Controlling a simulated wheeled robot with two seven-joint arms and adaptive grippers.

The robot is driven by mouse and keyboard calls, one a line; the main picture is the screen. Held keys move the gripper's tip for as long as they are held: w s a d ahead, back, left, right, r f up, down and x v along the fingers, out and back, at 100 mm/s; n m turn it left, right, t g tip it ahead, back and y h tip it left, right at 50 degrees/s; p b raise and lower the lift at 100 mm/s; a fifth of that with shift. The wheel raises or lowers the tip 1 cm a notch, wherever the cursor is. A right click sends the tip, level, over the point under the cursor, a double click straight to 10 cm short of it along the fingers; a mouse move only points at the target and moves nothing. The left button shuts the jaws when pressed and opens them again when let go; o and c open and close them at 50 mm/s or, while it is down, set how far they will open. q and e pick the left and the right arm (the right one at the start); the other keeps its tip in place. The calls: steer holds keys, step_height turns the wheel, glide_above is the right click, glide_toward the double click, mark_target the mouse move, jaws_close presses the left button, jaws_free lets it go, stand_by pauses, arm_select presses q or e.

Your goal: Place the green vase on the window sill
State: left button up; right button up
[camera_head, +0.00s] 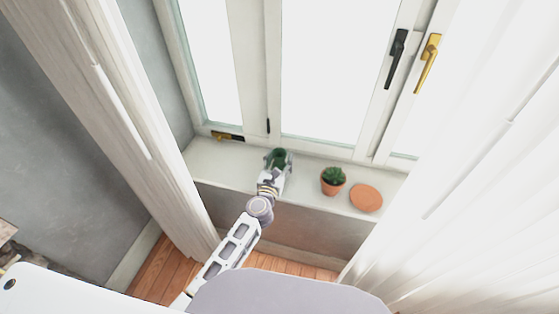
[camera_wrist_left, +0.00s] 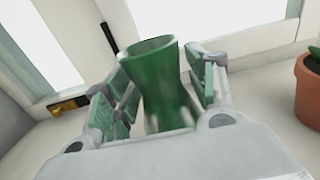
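The green vase (camera_head: 279,156) is over the window sill (camera_head: 222,160), left of the potted cactus. In the left wrist view the vase (camera_wrist_left: 158,85) has a flared open rim and a narrower waist, and looks slightly tilted. My left gripper (camera_head: 277,162) has one finger on each side of it; these fingers also show in the left wrist view (camera_wrist_left: 163,85). They are close to the vase, but I cannot tell whether they press on it. The vase's base is hidden by the gripper, so its contact with the sill is not visible. My right gripper is not in view.
A cactus in a terracotta pot (camera_head: 333,181) and a round terracotta piece (camera_head: 366,198) stand on the sill to the right. The window frame (camera_head: 262,80) rises behind. Curtains (camera_head: 100,100) hang at both sides. The sill's left end is clear.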

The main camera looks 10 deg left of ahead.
arm_select(q)
steer(key=shift+o, duration=0.2)
steer(key=shift+r, duration=0.2)
steer(key=shift+s+f, duration=0.1)
steer(key=shift+s, duration=0.1)
steer(key=shift+s+a, duration=0.15)
steer(key=shift+s, duration=1.25)
steer(key=shift+s+a, duration=0.1)
steer(key=shift+s, duration=1.3)
steer(key=s+b, duration=0.1)
steer(key=s, duration=0.5)
steer(key=shift+a+b, duration=0.2)
steer(key=shift+b, duration=0.15)
